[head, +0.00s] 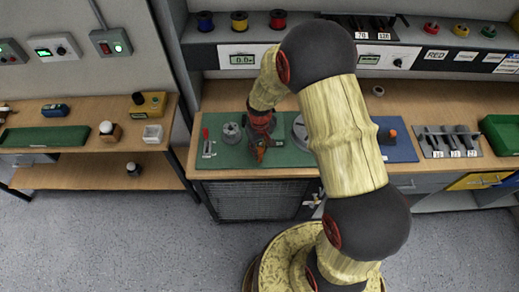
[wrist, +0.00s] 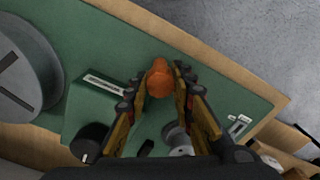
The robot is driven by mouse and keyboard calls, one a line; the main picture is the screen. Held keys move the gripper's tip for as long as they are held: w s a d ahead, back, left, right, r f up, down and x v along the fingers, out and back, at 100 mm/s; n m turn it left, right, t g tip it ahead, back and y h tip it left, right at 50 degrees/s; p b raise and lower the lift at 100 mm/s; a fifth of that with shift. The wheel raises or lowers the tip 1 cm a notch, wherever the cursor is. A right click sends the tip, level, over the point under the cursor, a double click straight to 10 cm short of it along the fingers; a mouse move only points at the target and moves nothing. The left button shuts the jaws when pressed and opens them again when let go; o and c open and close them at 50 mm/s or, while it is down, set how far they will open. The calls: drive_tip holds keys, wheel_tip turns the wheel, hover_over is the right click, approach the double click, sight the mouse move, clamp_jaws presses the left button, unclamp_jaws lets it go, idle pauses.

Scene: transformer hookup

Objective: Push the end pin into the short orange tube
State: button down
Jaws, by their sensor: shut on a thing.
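My gripper (wrist: 160,90) is shut on a short orange piece, which looks like the orange tube (wrist: 160,77), held between its fingertips. In the head view my gripper (head: 260,138) is low over the green mat (head: 228,157) on the workbench, with its fingers partly hidden by the wrist. I cannot make out the end pin for certain. A small grey metal cylinder (wrist: 178,136) shows between the fingers near the palm in the wrist view, apart from the orange piece. I cannot tell whether the orange piece touches anything below it.
A grey round part (head: 231,133) and a red-handled clamp (head: 206,142) stand on the mat left of my gripper. A large grey disc (wrist: 25,75) lies at the left in the wrist view. A blue mat (head: 402,150) and a tool rack (head: 447,142) are farther right.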

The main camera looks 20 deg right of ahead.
drive_tip(key=shift+f+b, duration=0.3)
drive_tip(key=shift+f, duration=0.25)
drive_tip(key=c, duration=1.5)
unclamp_jaws()
drive_tip(key=shift+o, duration=0.2)
drive_tip(key=shift+r, duration=0.1)
drive_tip(key=shift+r+p, duration=1.65)
drive_tip(key=shift+r, duration=0.85)
wheel_tip(320, 180, up, 12)
